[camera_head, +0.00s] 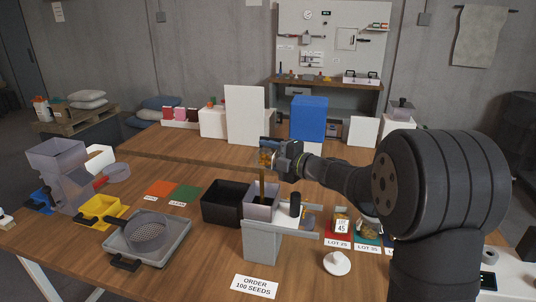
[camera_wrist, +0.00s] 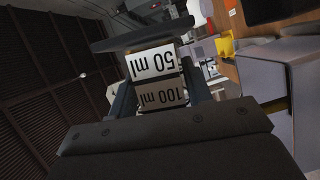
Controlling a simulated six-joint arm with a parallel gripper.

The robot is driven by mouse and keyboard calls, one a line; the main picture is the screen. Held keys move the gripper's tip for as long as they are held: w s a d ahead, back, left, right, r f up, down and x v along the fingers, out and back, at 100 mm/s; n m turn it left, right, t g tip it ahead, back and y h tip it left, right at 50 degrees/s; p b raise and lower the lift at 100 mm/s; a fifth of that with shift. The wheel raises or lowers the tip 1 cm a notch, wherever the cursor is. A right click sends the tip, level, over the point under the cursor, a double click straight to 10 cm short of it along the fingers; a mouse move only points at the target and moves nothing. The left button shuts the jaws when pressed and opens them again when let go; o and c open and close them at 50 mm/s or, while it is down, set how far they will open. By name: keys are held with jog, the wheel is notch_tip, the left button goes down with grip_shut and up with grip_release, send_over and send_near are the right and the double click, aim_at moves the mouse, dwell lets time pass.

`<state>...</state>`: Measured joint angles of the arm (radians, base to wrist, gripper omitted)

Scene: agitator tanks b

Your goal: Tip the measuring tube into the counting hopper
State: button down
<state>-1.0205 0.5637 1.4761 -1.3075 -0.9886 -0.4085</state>
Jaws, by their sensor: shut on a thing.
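My gripper (camera_head: 270,155) is shut on the measuring tube, held above the middle of the near table. In the wrist view the measuring tube (camera_wrist: 158,75) is between the jaws, its white labels "50 ml" and "100 ml" upside down. In the head view only a small amber part of the tube shows. A thin yellow-brown stream (camera_head: 262,185) runs from the tube down into the open grey hopper (camera_head: 262,234) on its stand, which I take as the counting hopper. The stream's lower end and the level inside are hidden.
A black bin (camera_head: 222,203) stands left of the hopper and a black cylinder (camera_head: 295,204) right of it. Lot bags (camera_head: 341,226) and a white funnel-like piece (camera_head: 337,263) lie right.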

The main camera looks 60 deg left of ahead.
jog(key=shift+f+n, duration=0.1)
jog(key=shift+n, duration=0.2)
jog(key=shift+d, duration=0.1)
jog(key=shift+s+f+n, duration=0.1)
jog(key=shift+n, duration=0.4)
jog(key=shift+y, duration=0.3)
jog(key=shift+s+d+r+n, duration=0.1)
jog(key=shift+r+n, duration=0.2)
jog(key=shift+n, duration=0.3)
jog(key=shift+s+d+r+n+g+y, duration=0.2)
jog(key=shift+n+g+y, duration=0.15)
jog(key=shift+n, duration=0.25)
jog(key=shift+w, duration=0.1)
